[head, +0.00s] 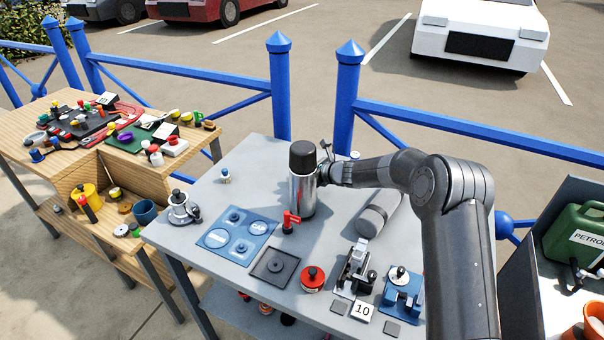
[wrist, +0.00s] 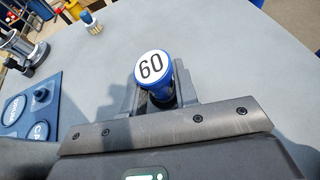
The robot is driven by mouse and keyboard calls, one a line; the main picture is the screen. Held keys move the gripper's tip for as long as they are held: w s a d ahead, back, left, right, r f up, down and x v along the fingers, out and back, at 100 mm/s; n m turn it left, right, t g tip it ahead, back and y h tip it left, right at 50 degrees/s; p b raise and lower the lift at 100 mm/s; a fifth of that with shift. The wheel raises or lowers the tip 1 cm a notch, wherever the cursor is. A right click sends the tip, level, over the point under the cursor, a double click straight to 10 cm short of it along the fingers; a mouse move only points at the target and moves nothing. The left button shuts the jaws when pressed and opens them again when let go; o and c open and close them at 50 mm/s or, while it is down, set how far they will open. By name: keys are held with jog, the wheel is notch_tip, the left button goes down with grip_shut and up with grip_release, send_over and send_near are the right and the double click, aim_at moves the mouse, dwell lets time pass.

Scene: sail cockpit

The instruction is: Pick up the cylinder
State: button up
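A blue cylinder with a round white top marked "60" (wrist: 151,67) stands between the fingers of my gripper (wrist: 160,92) in the wrist view. One finger is on each side of it. I cannot tell whether both fingers touch it. In the head view my gripper (head: 326,168) is low over the grey table, partly hidden behind a silver flask with a black cap (head: 302,188). The cylinder is not visible there; the flask seems to hide it.
The grey table (head: 235,190) also holds a blue disc panel (head: 238,236), a small blue-topped piece (head: 225,175), a red-topped round (head: 313,279), a grey roll (head: 380,213) and metal devices. The flask stands close to my gripper. Blue railings run behind the table.

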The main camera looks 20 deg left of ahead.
grip_shut()
jog(key=shift+r, duration=0.5)
jog(key=r, duration=0.2)
jog(key=d+r, duration=0.1)
jog(key=r, duration=0.1)
jog(key=shift+w+d, duration=0.15)
jog(key=w+d+r, duration=0.1)
jog(key=d+r, duration=0.5)
jog(key=d, duration=0.4)
jog(key=shift+d, duration=0.2)
